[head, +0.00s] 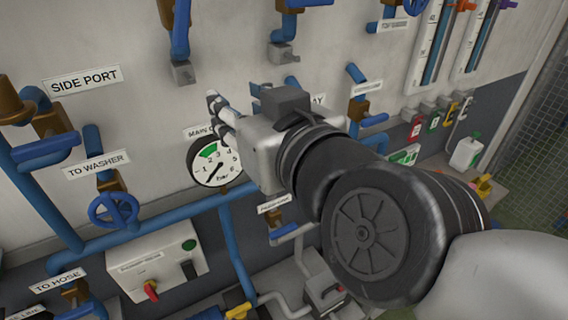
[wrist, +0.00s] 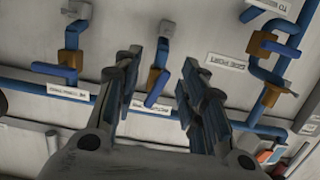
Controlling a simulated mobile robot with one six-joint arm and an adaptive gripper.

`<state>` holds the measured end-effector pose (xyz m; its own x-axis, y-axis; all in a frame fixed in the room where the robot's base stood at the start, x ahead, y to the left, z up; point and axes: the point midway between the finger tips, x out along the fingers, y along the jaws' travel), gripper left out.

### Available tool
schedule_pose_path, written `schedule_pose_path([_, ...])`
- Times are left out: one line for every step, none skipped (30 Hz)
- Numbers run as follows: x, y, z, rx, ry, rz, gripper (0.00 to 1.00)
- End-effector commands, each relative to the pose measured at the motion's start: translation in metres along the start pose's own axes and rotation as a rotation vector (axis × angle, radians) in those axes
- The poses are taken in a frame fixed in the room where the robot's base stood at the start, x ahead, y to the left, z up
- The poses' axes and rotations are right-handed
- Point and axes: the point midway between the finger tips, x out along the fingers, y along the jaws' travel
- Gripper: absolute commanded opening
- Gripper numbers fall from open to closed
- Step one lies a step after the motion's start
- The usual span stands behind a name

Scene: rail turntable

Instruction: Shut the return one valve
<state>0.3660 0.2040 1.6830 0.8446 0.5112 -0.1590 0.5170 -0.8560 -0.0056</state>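No label that I can read says return one, so I cannot tell which valve it is. In the wrist view my gripper (wrist: 162,58) is open, its two fingers apart with nothing held. Between and beyond the fingers is a valve with a brown body (wrist: 157,80) and a blue lever (wrist: 155,98); its label is too blurred to read. In the head view my gripper (head: 217,107) is in front of the panel, above and right of the round pressure gauge (head: 213,163). My arm hides part of the panel behind it.
More brown-bodied valves stand at both sides in the wrist view, one at left (wrist: 70,60) and one at right (wrist: 262,43). The head view shows a blue handwheel (head: 113,209), a switch box (head: 155,262) and blue pipes along the wall. A mesh fence (head: 540,110) stands at right.

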Motion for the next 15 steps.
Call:
schedule_pose_path([0.001, 0.003, 0.015, 0.002, -0.016, 0.004, 0.38])
schedule_pose_path([0.001, 0.004, 0.021, 0.003, -0.027, 0.006, 0.38])
schedule_pose_path([0.001, 0.006, 0.028, 0.004, -0.039, 0.008, 0.38])
schedule_pose_path([0.001, 0.007, 0.034, 0.005, -0.05, 0.009, 0.38])
schedule_pose_path([0.001, 0.008, 0.04, 0.007, -0.059, 0.01, 0.38])
schedule_pose_path([0.001, 0.01, 0.047, 0.008, -0.072, 0.013, 0.38])
schedule_pose_path([0.001, 0.011, 0.053, 0.01, -0.083, 0.015, 0.38])
schedule_pose_path([0.0, 0.013, 0.059, 0.011, -0.092, 0.017, 0.38])
schedule_pose_path([0.0, 0.014, 0.067, 0.013, -0.106, 0.019, 0.38])
schedule_pose_path([0.0, 0.015, 0.073, 0.015, -0.116, 0.021, 0.38])
schedule_pose_path([0.0, 0.017, 0.078, 0.016, -0.126, 0.024, 0.38])
schedule_pose_path([-0.001, 0.019, 0.086, 0.019, -0.14, 0.027, 0.38])
schedule_pose_path([-0.001, 0.02, 0.092, 0.02, -0.151, 0.029, 0.38])
schedule_pose_path([-0.001, 0.021, 0.098, 0.022, -0.16, 0.031, 0.38])
schedule_pose_path([-0.002, 0.023, 0.106, 0.025, -0.175, 0.034, 0.38])
